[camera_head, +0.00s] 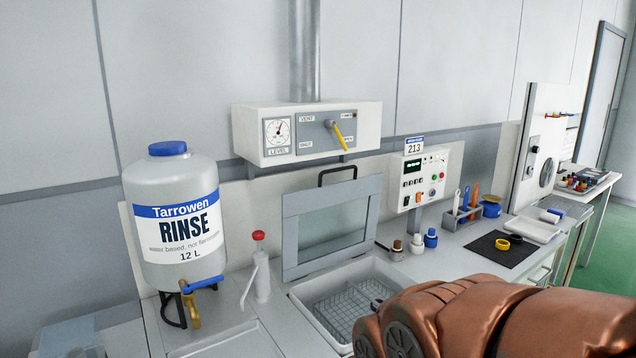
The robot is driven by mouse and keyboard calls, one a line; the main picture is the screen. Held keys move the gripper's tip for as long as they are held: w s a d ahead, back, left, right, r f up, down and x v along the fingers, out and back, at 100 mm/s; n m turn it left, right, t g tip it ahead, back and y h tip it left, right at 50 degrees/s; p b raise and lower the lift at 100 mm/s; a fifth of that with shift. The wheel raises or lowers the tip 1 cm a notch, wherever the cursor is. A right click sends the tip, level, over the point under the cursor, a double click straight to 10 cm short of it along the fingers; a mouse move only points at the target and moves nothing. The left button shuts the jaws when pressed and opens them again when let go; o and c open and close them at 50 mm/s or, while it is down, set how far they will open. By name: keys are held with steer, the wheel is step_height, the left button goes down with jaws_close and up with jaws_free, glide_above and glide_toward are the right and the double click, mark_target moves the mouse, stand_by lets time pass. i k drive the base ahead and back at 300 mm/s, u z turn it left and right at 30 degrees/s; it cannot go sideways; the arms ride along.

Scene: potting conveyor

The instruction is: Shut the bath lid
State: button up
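The bath lid (290,231) is a grey frame around a clear pane. It stands raised, nearly upright, at the back edge of the bath. A black handle (337,170) sits on its top edge. The bath (304,303) is a white basin, open at the top, with a wire mesh basket (345,305) inside. My copper-coloured arm crosses the lower right foreground and hides the bath's front right part. My gripper's fingers do not show in this view.
A large rinse bottle (180,262) with a blue tap and a white pump bottle (262,280) stand left of the bath. A vent box (310,160) hangs above the lid. A control panel (412,190), small capped bottles and a black mat (483,255) are to the right.

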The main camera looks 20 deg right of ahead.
mark_target(293, 204)
steer(key=u, duration=0.1)
steer(key=k, duration=0.5)
steer(key=z, duration=0.8)
steer(key=i, duration=1)
steer(key=u, duration=0.55)
